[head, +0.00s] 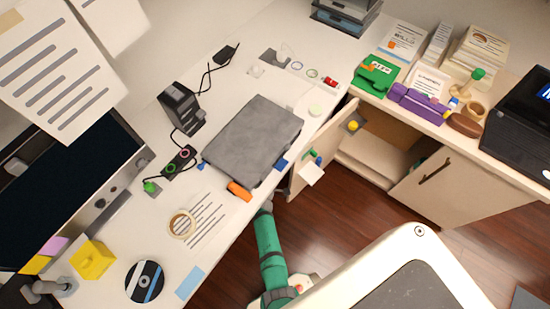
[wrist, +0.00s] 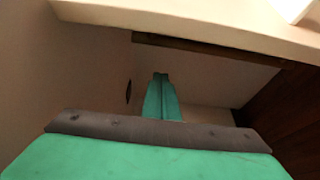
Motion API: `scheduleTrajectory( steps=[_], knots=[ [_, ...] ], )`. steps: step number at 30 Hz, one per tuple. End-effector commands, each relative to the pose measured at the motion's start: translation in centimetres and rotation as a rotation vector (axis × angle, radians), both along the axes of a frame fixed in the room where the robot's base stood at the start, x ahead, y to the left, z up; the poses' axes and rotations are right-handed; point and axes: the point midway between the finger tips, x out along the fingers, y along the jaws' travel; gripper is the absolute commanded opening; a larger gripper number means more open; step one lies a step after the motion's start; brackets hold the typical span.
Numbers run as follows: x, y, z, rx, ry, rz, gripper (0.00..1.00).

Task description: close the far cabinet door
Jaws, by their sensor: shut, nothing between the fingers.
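An open cabinet door (head: 325,152) stands swung out from the cabinet under the right-hand desk in the head view. Its visible face carries a yellow knob-like piece, small coloured pieces and a white note. A second door (head: 425,185) with a dark handle sits to its right and looks shut. My green arm reaches up beside the left desk's edge in the head view, its end hidden near that edge. In the wrist view my gripper (wrist: 161,98) is shut and empty, pointing toward a pale panel (wrist: 205,85) under a ledge. Contact cannot be told.
The left desk (head: 235,225) carries a grey pad (head: 255,140), a black device (head: 182,108) and tape. Wood floor (head: 340,215) is clear before the cabinet.

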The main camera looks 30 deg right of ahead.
Motion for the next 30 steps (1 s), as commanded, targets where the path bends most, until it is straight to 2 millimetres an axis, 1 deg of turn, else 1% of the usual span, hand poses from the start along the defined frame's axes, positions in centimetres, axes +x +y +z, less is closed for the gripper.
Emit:
scheduleTrajectory(
  steps=[1,2,4,9,12,26,30],
  knots=[
    [0.5,-0.7,0.1,0.001,-0.001,-0.003,0.0],
    [-0.3,-0.8,-0.1,0.002,0.002,-0.003,0.0],
    [-1.2,-1.1,-0.1,0.001,0.002,-0.003,0.0],
    [-2.6,-1.7,0.0,0.001,0.001,-0.002,0.0],
    [-3.2,-1.9,0.0,0.001,0.001,-0.003,0.0],
    [-3.5,-2.1,0.0,0.001,-0.001,-0.002,0.0],
    [-4.1,-2.4,0.0,0.0,0.0,-0.007,0.0]
  ],
)
